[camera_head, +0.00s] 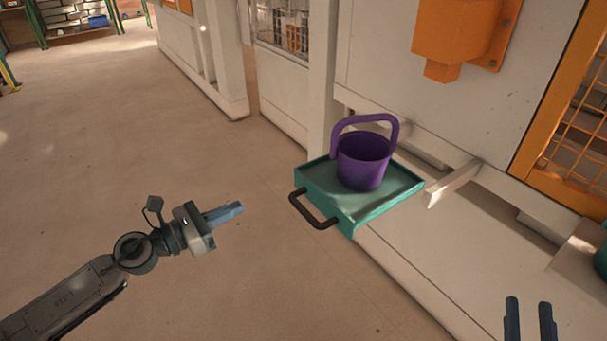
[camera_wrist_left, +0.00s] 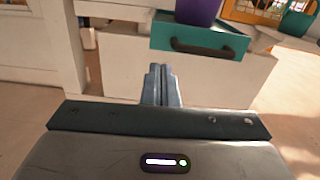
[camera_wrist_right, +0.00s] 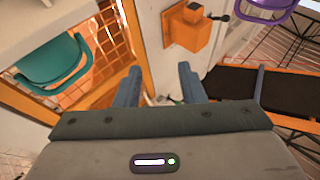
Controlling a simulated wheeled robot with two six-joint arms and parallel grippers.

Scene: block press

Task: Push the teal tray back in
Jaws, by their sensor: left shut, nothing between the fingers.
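The teal tray (camera_head: 375,209) juts out from the white machine in the head view, its dark handle (camera_head: 312,209) facing my left gripper. A purple bucket (camera_head: 362,162) with a raised handle stands on the tray. The tray also shows at the top of the left wrist view (camera_wrist_left: 165,34), with the bucket (camera_wrist_left: 198,10) partly cut off. My left gripper (camera_head: 238,208) is shut and empty, left of the tray handle and apart from it. My right gripper (camera_head: 529,308) is at the lower right of the head view, away from the tray; its fingers are open with nothing between them.
The white machine (camera_head: 420,90) carries an orange box (camera_head: 455,35) above the tray. A pale bar (camera_head: 453,184) sticks out right of the tray. An orange mesh panel (camera_head: 580,130) is at the right. Floor at left is clear.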

